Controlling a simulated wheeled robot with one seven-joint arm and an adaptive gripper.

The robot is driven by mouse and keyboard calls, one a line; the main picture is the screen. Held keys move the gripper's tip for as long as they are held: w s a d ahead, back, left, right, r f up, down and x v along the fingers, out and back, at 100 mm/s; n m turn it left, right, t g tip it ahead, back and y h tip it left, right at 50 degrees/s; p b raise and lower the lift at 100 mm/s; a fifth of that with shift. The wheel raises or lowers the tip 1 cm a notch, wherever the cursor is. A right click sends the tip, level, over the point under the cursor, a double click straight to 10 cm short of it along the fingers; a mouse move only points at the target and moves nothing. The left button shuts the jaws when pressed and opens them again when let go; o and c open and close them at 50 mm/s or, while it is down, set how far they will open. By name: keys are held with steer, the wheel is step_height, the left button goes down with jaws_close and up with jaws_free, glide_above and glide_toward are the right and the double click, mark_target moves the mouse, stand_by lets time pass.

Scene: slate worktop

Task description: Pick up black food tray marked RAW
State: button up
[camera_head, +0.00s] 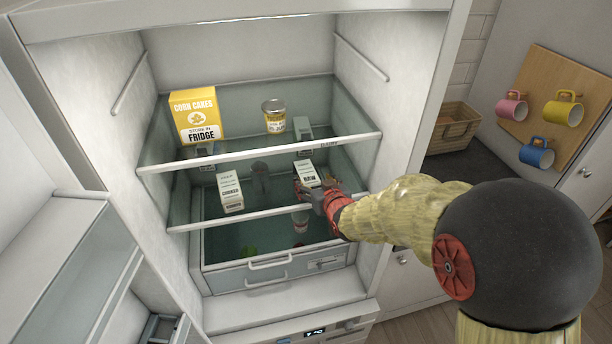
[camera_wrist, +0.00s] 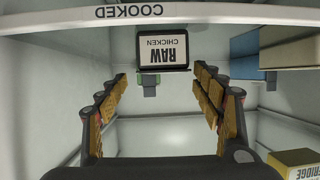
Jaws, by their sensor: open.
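The black food tray marked RAW (camera_wrist: 162,49) shows a white label reading "RAW CHICKEN", upside down in the wrist view, with a dark edge around it. In the head view the RAW tray (camera_head: 308,174) is on the lower glass shelf of the open fridge, right of centre. My gripper (camera_head: 306,190) reaches in from the right, right at the tray's near end. In the wrist view my gripper (camera_wrist: 159,80) has its two fingers spread wide. The tray lies ahead, between the lines of the fingers near their tips. I cannot tell whether they touch it.
A yellow corn cakes box (camera_head: 195,115) and a jar (camera_head: 274,116) stand on the shelf above, whose front edge (camera_head: 262,153) crosses over. A drawer (camera_head: 268,268) lies below.

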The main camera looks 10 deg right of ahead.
mark_target(308, 176)
steer(key=shift+b+x, duration=0.6)
steer(key=shift+x, duration=2.55)
steer(key=shift+a, duration=0.2)
steer(key=shift+c, duration=0.7)
steer(key=c, duration=1.4)
